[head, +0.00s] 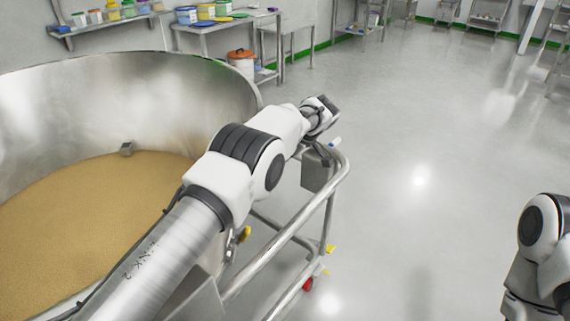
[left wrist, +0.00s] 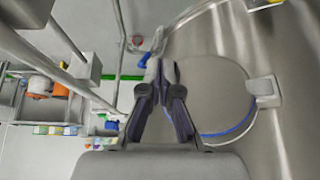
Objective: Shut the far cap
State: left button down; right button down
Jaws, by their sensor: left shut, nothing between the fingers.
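In the left wrist view, a round grey disc with a blue rim (left wrist: 215,98) shows against the steel vessel wall, partly hidden behind my left gripper (left wrist: 161,66). It looks like a cap or the port it covers; I cannot tell which, or how far it is open. A pale block (left wrist: 264,91) sits at its right edge. My left gripper is shut and empty, its fingertips in front of the disc's left side. A blue and white handle end (left wrist: 144,61) shows just beside the fingertips. In the head view, the left gripper is mostly hidden beyond my wrist. My right gripper is out of frame.
A large steel vessel (head: 215,88) holding tan granules (head: 105,190) fills the left, with a tubular cart rail (head: 285,255) along its right side. A bench (head: 230,25) with tubs and an orange-lidded bucket (head: 242,62) stand behind. The floor to the right is clear.

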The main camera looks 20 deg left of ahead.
pick_arm(q)
jog(key=shift+w+a+r+p, duration=0.1)
jog(key=shift+w+a+r, duration=0.1)
jog(key=shift+a, duration=0.55)
jog(key=shift+w+a+r+p, duration=0.1)
jog(key=shift+a+r+p, duration=0.05)
jog(key=shift+a, duration=0.55)
jog(key=shift+w+a+r+p, duration=0.1)
jog(key=shift+w+a+r, duration=0.1)
jog(key=shift+a, duration=0.55)
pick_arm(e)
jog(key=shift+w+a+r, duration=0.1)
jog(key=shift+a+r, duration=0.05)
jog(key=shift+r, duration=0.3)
